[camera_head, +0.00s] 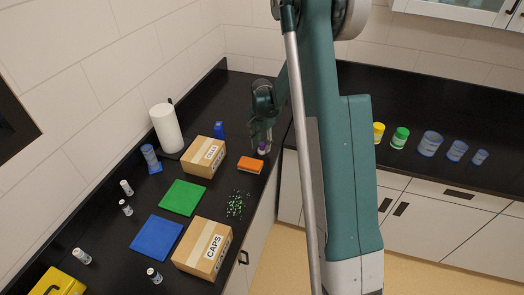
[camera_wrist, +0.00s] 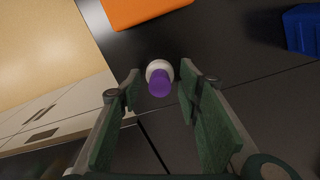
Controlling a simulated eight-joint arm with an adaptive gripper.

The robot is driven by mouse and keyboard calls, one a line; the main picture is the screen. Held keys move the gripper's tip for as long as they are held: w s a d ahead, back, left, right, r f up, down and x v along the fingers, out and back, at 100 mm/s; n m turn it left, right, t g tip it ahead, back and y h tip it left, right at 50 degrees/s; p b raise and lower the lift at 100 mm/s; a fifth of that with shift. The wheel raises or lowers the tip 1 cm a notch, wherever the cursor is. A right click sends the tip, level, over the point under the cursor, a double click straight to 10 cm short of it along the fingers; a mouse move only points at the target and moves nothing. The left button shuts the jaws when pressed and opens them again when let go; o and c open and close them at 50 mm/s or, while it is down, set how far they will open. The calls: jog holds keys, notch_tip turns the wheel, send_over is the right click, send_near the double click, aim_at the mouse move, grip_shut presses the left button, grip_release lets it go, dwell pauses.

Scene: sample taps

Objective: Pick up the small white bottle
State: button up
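A small white bottle with a purple cap (camera_wrist: 158,70) stands on the black counter. In the wrist view it lies between the tips of my gripper (camera_wrist: 160,80), with a narrow gap on each side. My gripper is open and does not visibly touch it. In the head view the bottle (camera_head: 262,149) shows just below my gripper (camera_head: 262,138), near the counter's front edge; my gripper partly hides it.
An orange block (camera_head: 250,165) lies close to the bottle. A blue object (camera_head: 219,130), a cardboard box (camera_head: 204,157) and a paper roll (camera_head: 166,128) stand to the left. Green and blue mats, green bits and a CAPS box (camera_head: 203,249) lie nearer. The counter edge is close.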

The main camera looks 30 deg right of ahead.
aim_at(262, 143)
jog(key=c, duration=1)
jog(key=shift+r, duration=0.2)
jog(key=shift+r, duration=4.8)
